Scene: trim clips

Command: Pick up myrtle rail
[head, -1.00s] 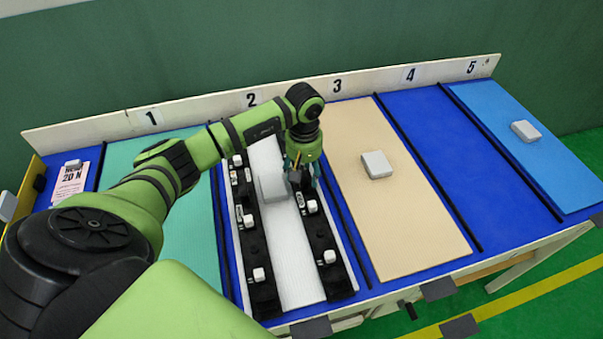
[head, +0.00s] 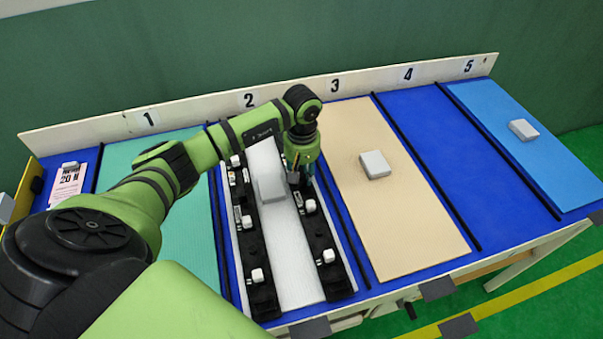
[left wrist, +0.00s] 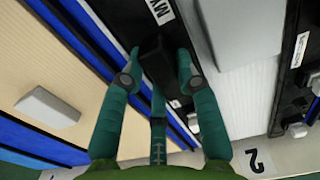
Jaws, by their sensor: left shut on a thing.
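Two long black rails lie on the white panel in bay 2. The right one (head: 320,240) is the myrtle rail; in the left wrist view its label starts with "MY" (left wrist: 160,10). It carries small white blocks. My left gripper (head: 303,172) is over the far part of this rail. In the left wrist view the teal fingers of my left gripper (left wrist: 157,62) are shut around a dark raised part of the rail. The gripper hides the rail's far end in the head view. My right gripper is not in view.
The other black rail (head: 257,262) lies parallel on the left, with a pale grey block (head: 271,189) between the rails. Another pale block (head: 375,164) sits on the beige panel (head: 415,235) in bay 3. Bay 4 (head: 437,150) is clear. A numbered back board (head: 190,112) bounds the table.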

